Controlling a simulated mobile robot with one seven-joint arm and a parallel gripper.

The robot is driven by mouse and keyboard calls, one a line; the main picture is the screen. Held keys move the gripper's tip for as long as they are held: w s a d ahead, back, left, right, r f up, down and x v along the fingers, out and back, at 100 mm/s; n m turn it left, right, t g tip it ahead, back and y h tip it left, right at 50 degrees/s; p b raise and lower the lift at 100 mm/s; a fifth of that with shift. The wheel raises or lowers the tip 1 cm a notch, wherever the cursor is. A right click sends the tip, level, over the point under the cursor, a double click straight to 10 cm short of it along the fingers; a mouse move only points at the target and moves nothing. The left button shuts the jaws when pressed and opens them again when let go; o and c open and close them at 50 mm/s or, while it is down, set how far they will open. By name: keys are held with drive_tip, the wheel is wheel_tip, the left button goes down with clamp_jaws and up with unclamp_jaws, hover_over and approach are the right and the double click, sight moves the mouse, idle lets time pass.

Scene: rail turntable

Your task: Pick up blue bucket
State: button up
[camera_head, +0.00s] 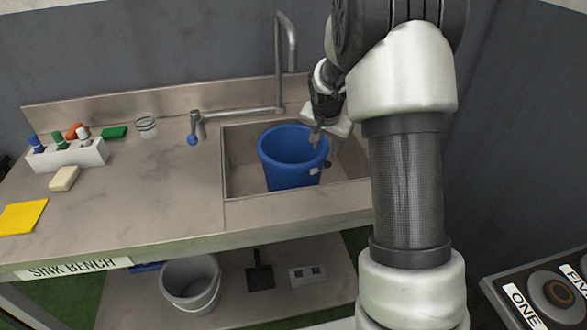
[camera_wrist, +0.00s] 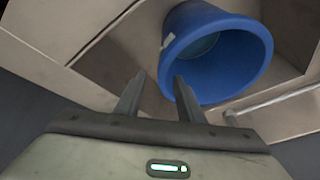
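The blue bucket (camera_head: 291,160) stands upright in the sink basin, its open top facing up. In the wrist view the bucket (camera_wrist: 232,75) fills the upper right, with its inside partly visible. My gripper (camera_head: 318,133) is at the right rim of the bucket in the head view. In the wrist view the two fingers of my gripper (camera_wrist: 158,86) are spread apart. The right finger overlaps the bucket's near rim, and the left finger is over the basin beside it. Whether a finger touches the rim I cannot tell.
A blue-knobbed tap (camera_head: 194,128), a glass jar (camera_head: 147,126) and a white bottle rack (camera_head: 70,158) stand to the left. A white bucket (camera_head: 190,283) sits on the lower shelf.

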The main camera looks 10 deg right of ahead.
sight(325, 155)
drive_tip(key=x, duration=0.7)
drive_tip(key=shift+b, duration=0.3)
drive_tip(key=shift+a+b+x, duration=0.2)
drive_tip(key=shift+x, duration=1.1)
drive_tip(key=shift+a+b+x, duration=0.15)
drive_tip(key=shift+a+x, duration=0.05)
drive_tip(key=shift+x, duration=1.15)
drive_tip(key=shift+c, duration=0.4)
clamp_jaws()
drive_tip(key=shift+w+r, duration=0.15)
drive_tip(key=shift+r, duration=0.05)
